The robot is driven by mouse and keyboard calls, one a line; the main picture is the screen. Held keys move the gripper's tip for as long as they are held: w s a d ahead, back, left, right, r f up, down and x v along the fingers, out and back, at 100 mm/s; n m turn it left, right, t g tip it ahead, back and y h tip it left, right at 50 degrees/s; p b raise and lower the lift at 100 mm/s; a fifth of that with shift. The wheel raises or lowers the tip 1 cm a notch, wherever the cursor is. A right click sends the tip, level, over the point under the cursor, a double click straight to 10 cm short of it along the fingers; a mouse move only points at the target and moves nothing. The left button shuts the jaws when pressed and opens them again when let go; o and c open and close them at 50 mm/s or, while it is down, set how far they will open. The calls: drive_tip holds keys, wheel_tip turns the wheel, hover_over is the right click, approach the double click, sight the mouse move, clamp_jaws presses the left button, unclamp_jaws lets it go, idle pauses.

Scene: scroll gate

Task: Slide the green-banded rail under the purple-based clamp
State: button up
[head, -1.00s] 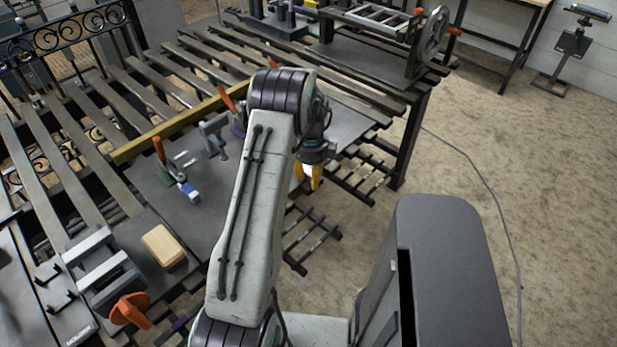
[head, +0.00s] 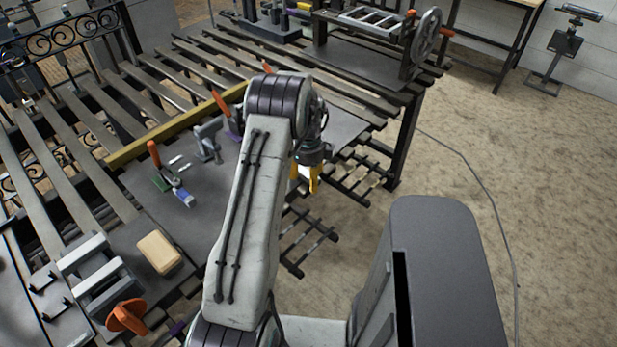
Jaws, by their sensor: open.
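The purple-based clamp (head: 234,125) stands on the dark plate of the slatted table, left of my raised arm; its orange handle leans up and left. Another orange-handled clamp (head: 154,155) with a green base stands further left, with a small blue-ended piece beside it. I cannot make out a green-banded rail for sure; my arm hides part of the plate. My gripper (head: 305,180), with yellow fingers, points down at the plate's right edge, right of both clamps. It is open, and I see nothing between its fingers.
A grey bracket (head: 208,140) stands between the two clamps. A yellow bar (head: 170,132) runs behind them. A tan block (head: 159,251) and a vise with an orange knob (head: 127,317) sit at the front left. Dark racks (head: 306,243) lie below the table edge. Open floor lies right.

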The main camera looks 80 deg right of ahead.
wheel_tip(320, 180, up, 12)
idle(0.8)
